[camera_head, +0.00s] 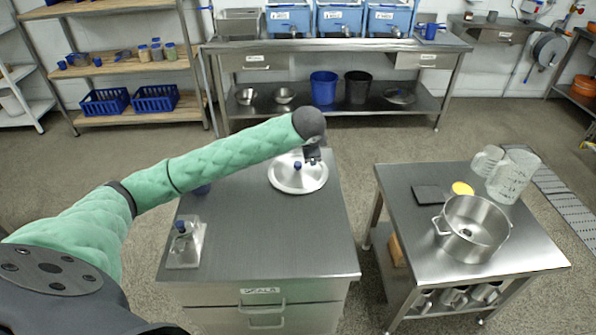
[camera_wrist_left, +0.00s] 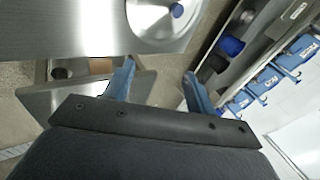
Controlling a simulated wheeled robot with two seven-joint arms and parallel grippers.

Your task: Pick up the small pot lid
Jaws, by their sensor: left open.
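A round steel lid (camera_head: 298,178) with a blue knob (camera_head: 297,165) lies flat at the back of the steel drawer table. It also shows at the top of the left wrist view (camera_wrist_left: 150,14), with its knob (camera_wrist_left: 177,10). My left gripper (camera_head: 312,155) is above the lid's back right part in the head view, apart from the knob. In the left wrist view its two blue-grey fingers (camera_wrist_left: 158,69) are spread with nothing between them. My right gripper is in neither view.
A small steel item with a blue knob (camera_head: 184,246) stands at the table's front left. A blue object (camera_head: 202,189) is partly hidden behind my arm. A second table to the right holds a steel pot (camera_head: 472,232) and a clear jug (camera_head: 508,176). The drawer table's middle (camera_head: 270,225) is clear.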

